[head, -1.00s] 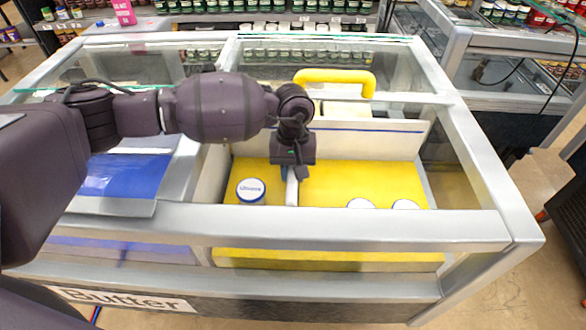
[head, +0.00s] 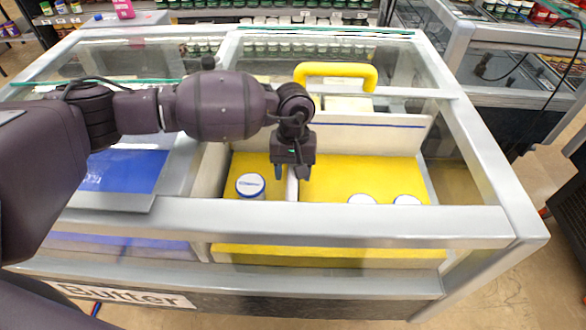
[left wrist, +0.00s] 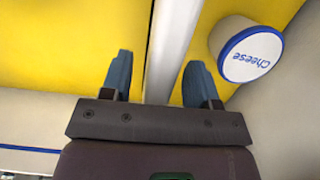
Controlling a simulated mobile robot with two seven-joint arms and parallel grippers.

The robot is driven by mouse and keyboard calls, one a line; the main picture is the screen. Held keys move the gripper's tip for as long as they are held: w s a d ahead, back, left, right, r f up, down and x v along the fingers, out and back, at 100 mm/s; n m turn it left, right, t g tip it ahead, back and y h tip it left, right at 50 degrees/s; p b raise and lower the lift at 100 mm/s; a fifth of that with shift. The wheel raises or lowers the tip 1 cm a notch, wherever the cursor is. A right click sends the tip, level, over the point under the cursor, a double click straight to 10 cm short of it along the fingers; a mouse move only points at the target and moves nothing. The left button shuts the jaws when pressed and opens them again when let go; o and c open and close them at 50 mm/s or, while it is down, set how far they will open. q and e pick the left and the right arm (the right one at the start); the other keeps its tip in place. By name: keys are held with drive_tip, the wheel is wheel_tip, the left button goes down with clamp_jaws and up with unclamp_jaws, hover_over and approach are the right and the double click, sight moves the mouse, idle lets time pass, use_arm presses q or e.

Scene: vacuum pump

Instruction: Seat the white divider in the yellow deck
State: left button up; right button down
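The yellow deck (head: 375,178) lies inside the chest case. The white divider (head: 292,184) is a narrow upright strip on the deck, between the tub at left and the two tubs at right. My left gripper (head: 292,174) is above the divider's rear part. In the left wrist view the gripper (left wrist: 160,80) is open, with one finger on each side of the divider (left wrist: 172,45) and a gap on both sides. The divider's lower edge is hidden, so I cannot tell how it sits in the deck. My right gripper is not in view.
A white-lidded cheese tub (head: 250,185) stands close left of the divider; it also shows in the left wrist view (left wrist: 250,52). Two more tubs (head: 362,199) stand at the front right. A white panel (head: 370,134) is behind, and the case's front rail (head: 300,225) crosses in front.

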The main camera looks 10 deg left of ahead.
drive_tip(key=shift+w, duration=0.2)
use_arm(q)
drive_tip(key=shift+w+r, duration=0.25)
drive_tip(key=shift+r, duration=0.95)
drive_tip(key=r, duration=0.4)
drive_tip(key=w+r, duration=0.1)
drive_tip(key=r, duration=0.2)
drive_tip(key=shift+a, duration=0.15)
drive_tip(key=shift+r, duration=0.6)
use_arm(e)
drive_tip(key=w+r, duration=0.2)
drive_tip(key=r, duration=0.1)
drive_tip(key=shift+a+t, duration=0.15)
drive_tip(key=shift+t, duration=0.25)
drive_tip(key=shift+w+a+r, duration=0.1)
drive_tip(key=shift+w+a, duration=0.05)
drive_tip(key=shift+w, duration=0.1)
